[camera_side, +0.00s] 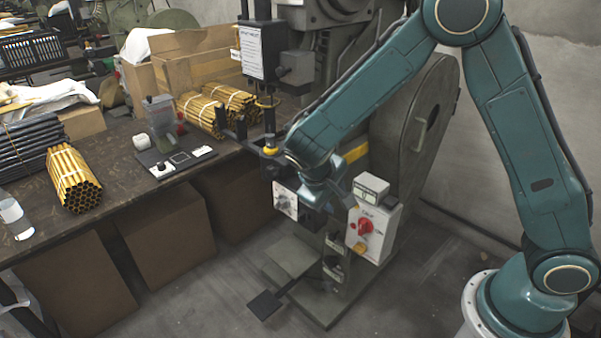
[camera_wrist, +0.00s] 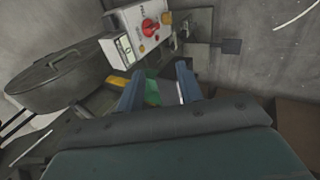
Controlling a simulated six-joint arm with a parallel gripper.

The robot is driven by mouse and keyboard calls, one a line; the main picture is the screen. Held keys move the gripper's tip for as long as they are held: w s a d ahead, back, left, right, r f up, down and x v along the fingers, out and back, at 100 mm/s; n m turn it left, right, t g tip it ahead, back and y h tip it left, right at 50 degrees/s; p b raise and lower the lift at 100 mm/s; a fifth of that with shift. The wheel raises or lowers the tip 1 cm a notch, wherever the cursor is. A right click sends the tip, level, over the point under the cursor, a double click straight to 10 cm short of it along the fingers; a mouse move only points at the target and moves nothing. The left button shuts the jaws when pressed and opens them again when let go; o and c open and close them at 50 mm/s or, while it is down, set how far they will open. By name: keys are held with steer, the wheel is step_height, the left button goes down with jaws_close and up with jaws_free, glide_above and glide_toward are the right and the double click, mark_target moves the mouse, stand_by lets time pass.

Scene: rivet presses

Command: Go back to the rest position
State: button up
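My gripper (camera_wrist: 158,84) shows in the wrist view with its two blue-grey fingers apart and nothing clearly held between them. A green patch lies between and behind the fingers; I cannot tell what it belongs to. In the side view my teal arm reaches down to the front of the rivet press (camera_side: 330,265), and the fingers are mostly hidden there. The control box (camera_side: 372,230) with a red knob is just right of the arm's end; it also shows at the top of the wrist view (camera_wrist: 138,32).
A workbench (camera_side: 120,180) at left carries yellow tube bundles (camera_side: 72,178), dark rods (camera_side: 28,145), a bottle (camera_side: 14,215) and a small device (camera_side: 163,125). The press's large wheel (camera_side: 425,125) stands behind my arm. A foot pedal (camera_side: 265,305) lies on the floor.

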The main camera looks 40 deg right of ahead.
steer(key=s+d+r+t+y, duration=0.1)
steer(key=s+r+t+y, duration=0.4)
steer(key=s+r, duration=1.4)
steer(key=shift+s+d+r+y, duration=0.25)
steer(key=shift+s+y, duration=0.45)
steer(key=shift+s, duration=0.85)
